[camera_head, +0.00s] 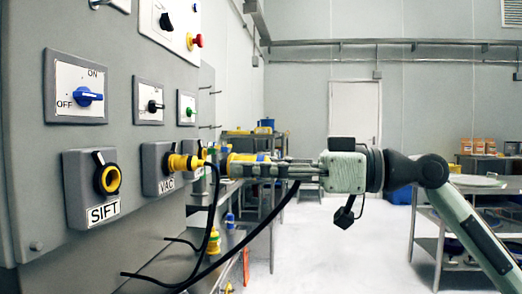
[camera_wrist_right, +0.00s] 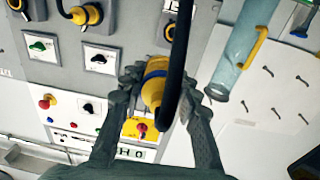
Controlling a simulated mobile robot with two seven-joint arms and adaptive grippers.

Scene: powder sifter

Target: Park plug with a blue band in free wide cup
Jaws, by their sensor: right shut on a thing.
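The yellow plug with a blue band (camera_head: 243,158) is held in my right gripper (camera_head: 240,170), in front of the panel and right of the VAC socket, clear of it. In the right wrist view the plug (camera_wrist_right: 155,82) lies between the two fingers of my right gripper (camera_wrist_right: 158,95), its blue band showing and a black cable crossing in front. I cannot pick out a wide cup for certain; a yellow piece (camera_head: 214,241) and a blue-and-yellow piece (camera_head: 230,221) stand low behind the cables, too small to tell. My left gripper is not in view.
The grey panel (camera_head: 120,140) fills the left side. Its SIFT socket (camera_head: 107,179) shows no plug; another yellow plug (camera_head: 184,162) sits in the VAC socket. Black cables (camera_head: 235,247) hang across the lower left. A steel table (camera_head: 428,217) stands at right; the floor between is open.

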